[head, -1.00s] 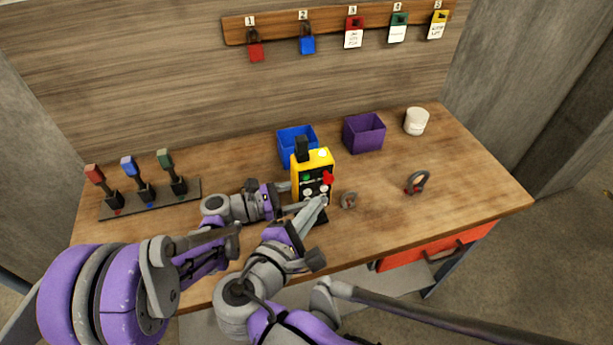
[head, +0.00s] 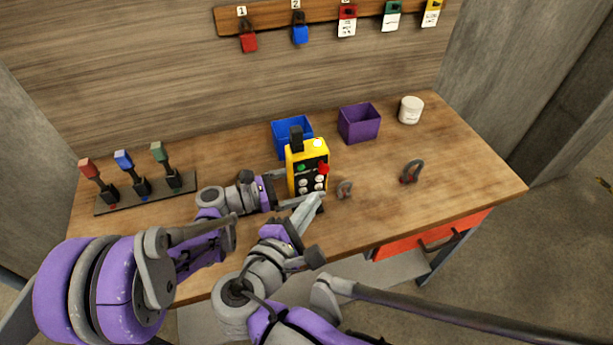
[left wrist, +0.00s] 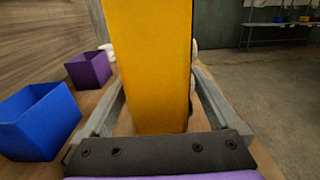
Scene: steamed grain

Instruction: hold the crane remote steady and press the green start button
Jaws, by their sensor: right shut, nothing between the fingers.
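The yellow crane remote (head: 295,178) stands upright on the bench, its dark button panel facing the front. The green button (head: 302,168) is at the panel's upper left, uncovered. A red knob (head: 323,169) is at the right, with pale buttons below. My left gripper (head: 284,188) is at the remote's left. In the left wrist view its fingers lie along both sides of the yellow body (left wrist: 155,70) and appear to clamp it. My right gripper (head: 318,199) is shut and empty, in front of the remote's lower end, below the green button. It hides part of the base.
Blue bin (head: 292,127) and purple bin (head: 360,125) stand behind the remote. A white jar (head: 410,110) is at back right. A lever panel (head: 103,208) is at left. Padlocks hang on the wall rack (head: 270,18).

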